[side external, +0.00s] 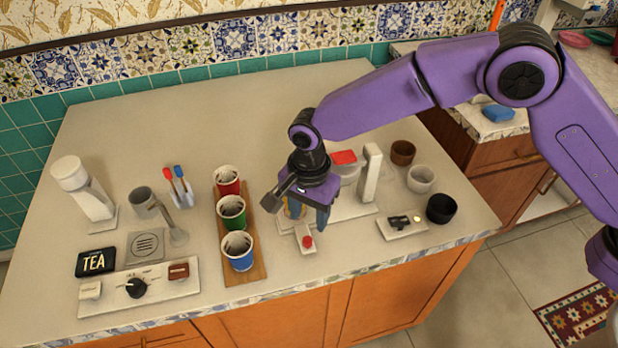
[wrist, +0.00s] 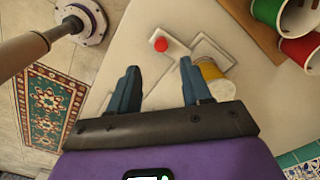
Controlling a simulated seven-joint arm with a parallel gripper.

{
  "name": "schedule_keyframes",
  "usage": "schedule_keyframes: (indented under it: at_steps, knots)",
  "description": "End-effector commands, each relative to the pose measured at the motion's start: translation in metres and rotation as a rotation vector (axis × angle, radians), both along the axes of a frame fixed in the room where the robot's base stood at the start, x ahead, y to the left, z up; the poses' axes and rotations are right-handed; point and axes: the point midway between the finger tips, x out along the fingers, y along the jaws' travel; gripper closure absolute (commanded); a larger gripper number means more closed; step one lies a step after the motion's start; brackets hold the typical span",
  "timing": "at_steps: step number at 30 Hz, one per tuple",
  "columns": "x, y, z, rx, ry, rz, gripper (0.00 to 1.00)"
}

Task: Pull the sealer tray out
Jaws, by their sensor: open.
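The sealer tray (side external: 305,240) is a narrow pale plate with a round red knob (side external: 307,242), sticking out at the front of the white sealer (side external: 371,172). In the wrist view the red knob (wrist: 161,44) shows beyond my fingertips, roughly between them. A yellow cup (wrist: 211,72) stands by the right finger; only a sliver of it shows in the side view. My gripper (side external: 308,214) is open and empty, pointing down over the tray area. In the wrist view its blue fingers (wrist: 158,72) are spread apart. My gripper and arm hide part of the sealer and tray.
Left of my gripper, a wooden board (side external: 245,270) holds red, green and blue cups. Right stand a small switch panel (side external: 402,227) and a black bowl (side external: 441,208). A control panel (side external: 140,288) lies front left. The counter's back is clear.

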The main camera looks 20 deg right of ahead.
Motion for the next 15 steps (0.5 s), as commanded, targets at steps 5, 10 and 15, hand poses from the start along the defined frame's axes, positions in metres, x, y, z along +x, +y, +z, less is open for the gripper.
schedule_keyframes:
  at_steps: [5,10,15]
  knots:
    - [0.0,0.001,0.04,0.003,-0.003,0.001,0.52]
    - [0.0,0.001,0.071,0.004,-0.004,0.001,0.52]
    - [0.0,0.001,0.091,0.001,-0.001,0.0,0.52]
